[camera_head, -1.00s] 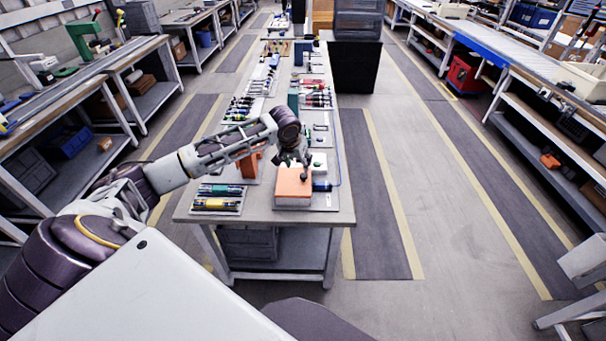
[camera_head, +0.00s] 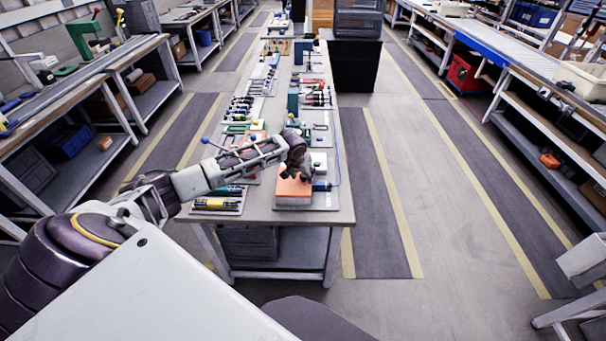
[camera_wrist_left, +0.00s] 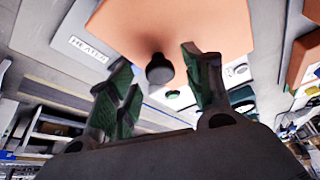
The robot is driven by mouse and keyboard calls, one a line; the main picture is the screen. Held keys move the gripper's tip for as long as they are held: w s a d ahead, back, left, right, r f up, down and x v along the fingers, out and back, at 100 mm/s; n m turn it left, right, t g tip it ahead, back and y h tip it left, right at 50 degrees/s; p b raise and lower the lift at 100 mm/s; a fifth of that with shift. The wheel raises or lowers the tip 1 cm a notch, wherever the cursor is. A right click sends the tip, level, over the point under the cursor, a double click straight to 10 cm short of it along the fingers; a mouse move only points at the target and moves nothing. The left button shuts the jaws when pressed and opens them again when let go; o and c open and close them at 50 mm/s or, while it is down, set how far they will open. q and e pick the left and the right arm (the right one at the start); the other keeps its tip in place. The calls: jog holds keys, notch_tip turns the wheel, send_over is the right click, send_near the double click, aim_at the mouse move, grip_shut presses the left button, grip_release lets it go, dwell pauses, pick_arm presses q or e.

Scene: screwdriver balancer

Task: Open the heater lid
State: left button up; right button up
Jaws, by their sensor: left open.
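The heater is a box with an orange lid (camera_head: 293,187) on the near end of the workbench. The lid looks closed in the head view. In the left wrist view the orange lid (camera_wrist_left: 205,25) fills the upper middle, with a black knob (camera_wrist_left: 159,70) on it. A label reading HEATER (camera_wrist_left: 88,48) shows on the plate beside it. My left gripper (camera_head: 294,172) is over the lid at the knob and hides the knob in the head view. In the wrist view its open fingers (camera_wrist_left: 156,58) stand on either side of the knob, with gaps visible.
A blue cable (camera_head: 336,150) runs along the right side. The floor to the right is clear.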

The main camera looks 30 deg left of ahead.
pick_arm(q)
jog(key=shift+w+f, duration=0.1)
jog(key=shift+f, duration=0.1)
grip_shut()
dwell(0.4)
